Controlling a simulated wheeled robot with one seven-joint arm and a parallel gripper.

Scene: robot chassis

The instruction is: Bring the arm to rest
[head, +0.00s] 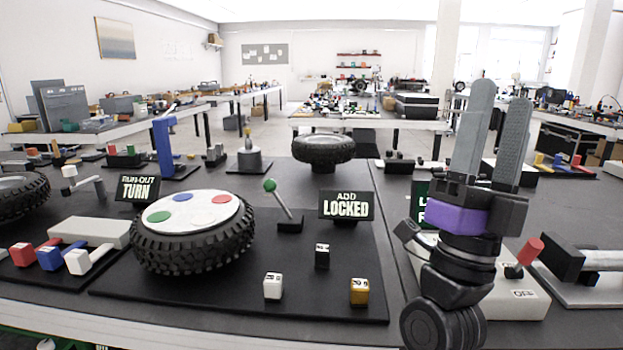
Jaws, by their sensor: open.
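My gripper (497,130) stands upright at the right of the head view, its two long grey fingers pointing up. The fingers are apart with nothing between them. My wrist, with a purple band, is below the fingers, and the dark arm links run down to the bottom edge. The arm is above or in front of the table's right part and hides some of a dark sign and a white box there. I cannot tell how far the arm is from them.
A tyre with a white disc (190,217) lies on a black board left of my arm. A green-knobbed lever (284,209), a "LOCKED" sign (346,206) and small cubes stand nearby. A white box with a red-tipped lever (529,252) is close right.

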